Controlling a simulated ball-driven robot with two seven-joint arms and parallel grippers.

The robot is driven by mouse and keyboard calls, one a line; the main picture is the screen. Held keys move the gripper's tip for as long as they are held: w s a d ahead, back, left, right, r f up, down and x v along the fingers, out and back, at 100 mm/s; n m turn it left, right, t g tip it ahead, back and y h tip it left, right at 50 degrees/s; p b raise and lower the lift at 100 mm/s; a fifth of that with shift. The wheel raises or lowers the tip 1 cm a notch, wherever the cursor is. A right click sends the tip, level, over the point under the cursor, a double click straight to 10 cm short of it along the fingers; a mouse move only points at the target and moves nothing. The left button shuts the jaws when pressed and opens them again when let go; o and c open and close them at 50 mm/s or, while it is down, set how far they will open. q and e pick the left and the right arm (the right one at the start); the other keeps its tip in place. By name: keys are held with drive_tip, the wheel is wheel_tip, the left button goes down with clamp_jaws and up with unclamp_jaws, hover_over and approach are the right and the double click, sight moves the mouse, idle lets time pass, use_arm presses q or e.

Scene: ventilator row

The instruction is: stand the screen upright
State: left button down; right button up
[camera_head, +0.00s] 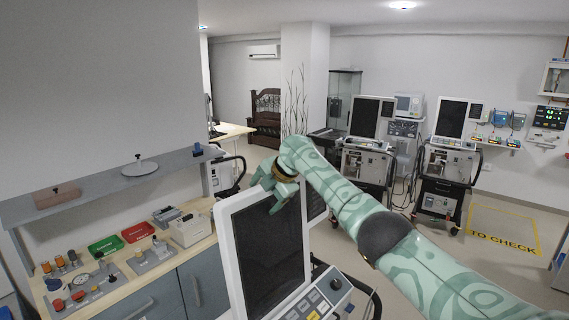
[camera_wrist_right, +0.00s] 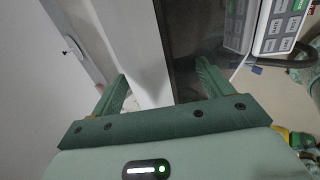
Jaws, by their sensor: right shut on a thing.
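The screen (camera_head: 268,255) is a dark panel in a white frame, on the nearest ventilator in the lower middle of the head view. It stands steeply raised above a control panel with keys (camera_head: 318,302). I cannot tell its exact tilt. My right gripper (camera_head: 277,195) is at its upper edge, shut on the white frame. In the right wrist view, the screen's white frame (camera_wrist_right: 135,45) runs between the two fingers of the right gripper (camera_wrist_right: 162,88), with the dark panel beside it. The screen's back is hidden. My left gripper is not in view.
Two more ventilators (camera_head: 365,160) (camera_head: 447,165) with raised screens stand at the back right. A wooden counter (camera_head: 190,250) with trays and small parts is at left, under a grey shelf (camera_head: 105,185). Clear floor with a yellow marked area (camera_head: 505,225) is at right.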

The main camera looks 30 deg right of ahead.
drive_tip(key=b+v, duration=0.1)
drive_tip(key=v, duration=1.4)
drive_tip(key=shift+w+a, duration=0.1)
drive_tip(key=shift+w, duration=0.05)
